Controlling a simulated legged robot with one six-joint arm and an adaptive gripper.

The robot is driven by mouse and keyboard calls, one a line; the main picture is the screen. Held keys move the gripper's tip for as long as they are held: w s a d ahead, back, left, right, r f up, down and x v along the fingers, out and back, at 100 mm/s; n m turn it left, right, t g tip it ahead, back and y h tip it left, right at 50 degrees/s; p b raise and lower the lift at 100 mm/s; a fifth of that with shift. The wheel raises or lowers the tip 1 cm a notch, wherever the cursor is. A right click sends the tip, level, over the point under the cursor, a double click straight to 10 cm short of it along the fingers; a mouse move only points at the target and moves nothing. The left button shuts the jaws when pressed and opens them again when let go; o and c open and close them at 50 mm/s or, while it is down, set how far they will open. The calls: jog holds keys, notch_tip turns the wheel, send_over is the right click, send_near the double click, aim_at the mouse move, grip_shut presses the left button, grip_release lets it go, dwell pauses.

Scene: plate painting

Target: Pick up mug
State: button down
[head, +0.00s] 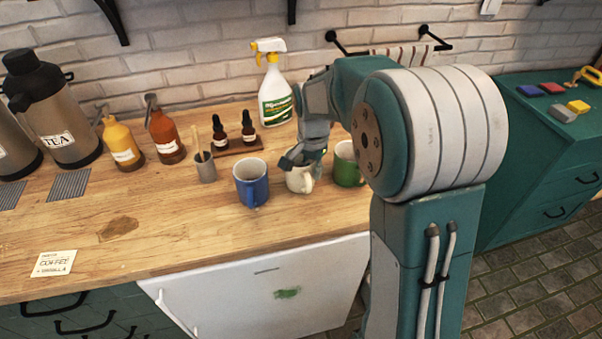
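Three mugs stand in a row on the wooden counter: a blue mug (251,184), a white mug (298,183) and a green mug (347,166). My gripper (302,163) points down at the white mug, with its fingers at the mug's rim. The fingers cover part of the mug's opening. I cannot tell whether they are closed on the mug or only around it. The white mug appears upright on the counter. My arm is close to the green mug's right side in this view.
A grey cup with sticks (206,168), dropper bottles (249,132), a spray bottle (275,98) and sauce bottles (166,138) stand behind and left. Tea dispensers (58,110) are far left. The counter's front left is mostly clear, with a coffee card (54,263).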

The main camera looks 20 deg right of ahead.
jog(key=shift+a+r, duration=0.1)
dwell(0.5)
notch_tip(320, 180, up, 10)
dwell(0.9)
